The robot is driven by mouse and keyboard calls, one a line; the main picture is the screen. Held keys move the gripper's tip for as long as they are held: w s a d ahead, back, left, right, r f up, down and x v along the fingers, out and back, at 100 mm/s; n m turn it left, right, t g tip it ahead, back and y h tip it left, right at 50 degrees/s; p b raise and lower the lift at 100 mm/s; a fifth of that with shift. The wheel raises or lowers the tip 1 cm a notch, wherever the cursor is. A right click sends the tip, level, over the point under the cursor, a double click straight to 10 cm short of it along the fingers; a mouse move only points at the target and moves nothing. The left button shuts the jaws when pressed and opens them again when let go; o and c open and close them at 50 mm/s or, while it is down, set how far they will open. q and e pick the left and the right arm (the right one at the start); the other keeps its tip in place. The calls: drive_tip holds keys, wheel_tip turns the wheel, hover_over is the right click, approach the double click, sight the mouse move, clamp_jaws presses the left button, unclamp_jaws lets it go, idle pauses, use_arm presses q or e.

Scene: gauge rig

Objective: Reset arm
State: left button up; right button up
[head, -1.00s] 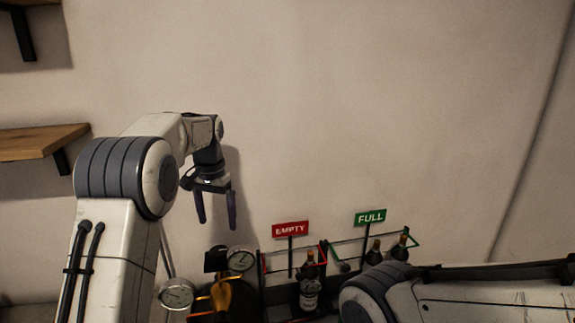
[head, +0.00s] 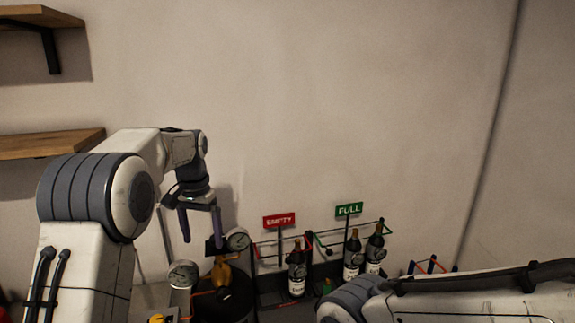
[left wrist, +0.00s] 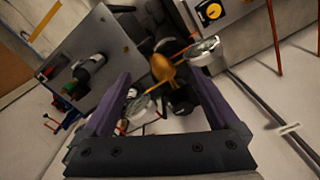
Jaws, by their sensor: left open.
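My left gripper (head: 201,224) hangs open and empty, fingers pointing down, in front of the wall and above the gauge rig. In the left wrist view its two purple fingers (left wrist: 165,100) stand wide apart with nothing held between them. Beyond them the rig's brass-coloured fitting (left wrist: 163,68) shows between two round gauges. In the head view the gauges are the upper dial (head: 237,240) and the lower dial (head: 183,273), with the brass fitting (head: 221,272) between them. My right arm comes in at the lower right; its gripper is out of view.
A red EMPTY sign (head: 279,221) and a green FULL sign (head: 349,209) stand above wire racks. One dark bottle (head: 297,272) is below EMPTY, two bottles (head: 353,258) below FULL. Wooden shelves (head: 50,144) are on the left wall. The wall above the racks is clear.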

use_arm(q)
drive_tip(key=s+d+f+m+b, duration=0.2)
drive_tip(key=s+d, duration=1.2)
drive_tip(key=s+d+f+m, duration=0.1)
drive_tip(key=s+f, duration=0.2)
drive_tip(key=s, duration=0.8)
drive_tip(key=s+d+f+m+h+b, duration=0.1)
drive_tip(key=s+f, duration=0.3)
drive_tip(key=s, duration=0.6)
drive_tip(key=shift+s+f+m+b, duration=0.3)
drive_tip(key=shift+s+m, duration=0.1)
drive_tip(key=shift+d, duration=0.1)
